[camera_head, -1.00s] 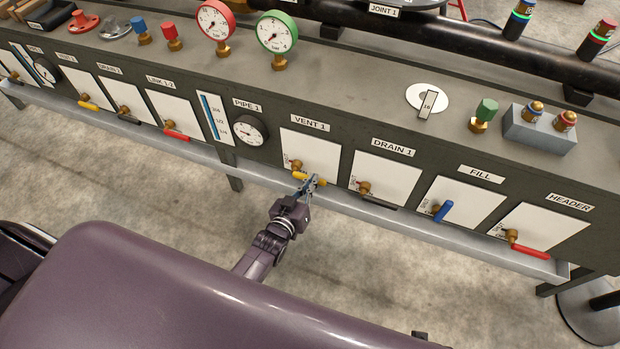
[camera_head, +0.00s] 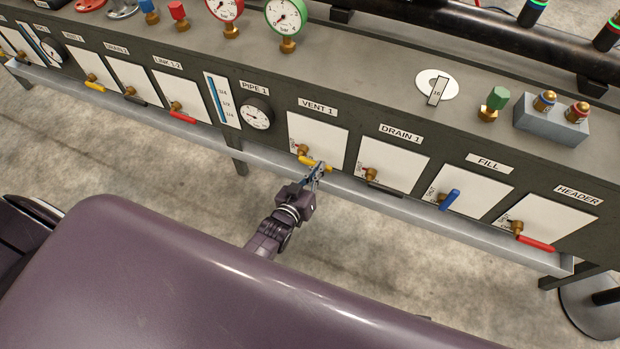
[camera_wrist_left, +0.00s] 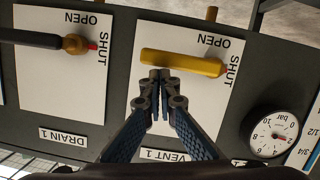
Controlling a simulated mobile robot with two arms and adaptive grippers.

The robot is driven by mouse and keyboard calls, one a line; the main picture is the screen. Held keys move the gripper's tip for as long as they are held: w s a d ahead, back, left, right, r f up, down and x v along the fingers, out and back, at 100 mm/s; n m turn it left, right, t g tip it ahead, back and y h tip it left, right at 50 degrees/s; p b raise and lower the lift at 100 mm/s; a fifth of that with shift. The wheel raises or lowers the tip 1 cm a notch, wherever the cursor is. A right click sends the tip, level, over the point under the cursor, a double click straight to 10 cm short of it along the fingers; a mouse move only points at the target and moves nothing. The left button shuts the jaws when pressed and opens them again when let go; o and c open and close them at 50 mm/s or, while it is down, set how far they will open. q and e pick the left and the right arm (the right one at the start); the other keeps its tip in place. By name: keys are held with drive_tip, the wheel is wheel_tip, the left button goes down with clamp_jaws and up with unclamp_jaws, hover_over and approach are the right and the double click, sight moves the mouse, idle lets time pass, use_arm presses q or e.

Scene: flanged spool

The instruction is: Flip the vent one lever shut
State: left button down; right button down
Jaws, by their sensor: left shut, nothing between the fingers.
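The vent one lever (camera_head: 306,160) is yellow and sits low on the white VENT 1 plate (camera_head: 318,138). In the left wrist view, where the lettering is upside down, the lever (camera_wrist_left: 182,63) lies crosswise, its right end beside the word SHUT. My left gripper (camera_head: 318,168) is in front of the lever's free end. In the wrist view its fingers (camera_wrist_left: 160,76) are shut and empty, with the tips at the lever's left part. I cannot tell whether they touch it. My right gripper is not in view.
The black DRAIN 1 lever (camera_wrist_left: 30,38) is also crosswise, its red pointer towards SHUT. The blue FILL lever (camera_head: 450,199) and red HEADER lever (camera_head: 536,243) are further right. A grey ledge (camera_head: 400,200) runs below the plates. A pressure gauge (camera_head: 257,114) is left of VENT 1.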

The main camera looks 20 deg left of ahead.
use_arm(q)
drive_tip(key=v, duration=1.1)
drive_tip(key=shift+s, duration=0.25)
drive_tip(key=shift+r, duration=0.1)
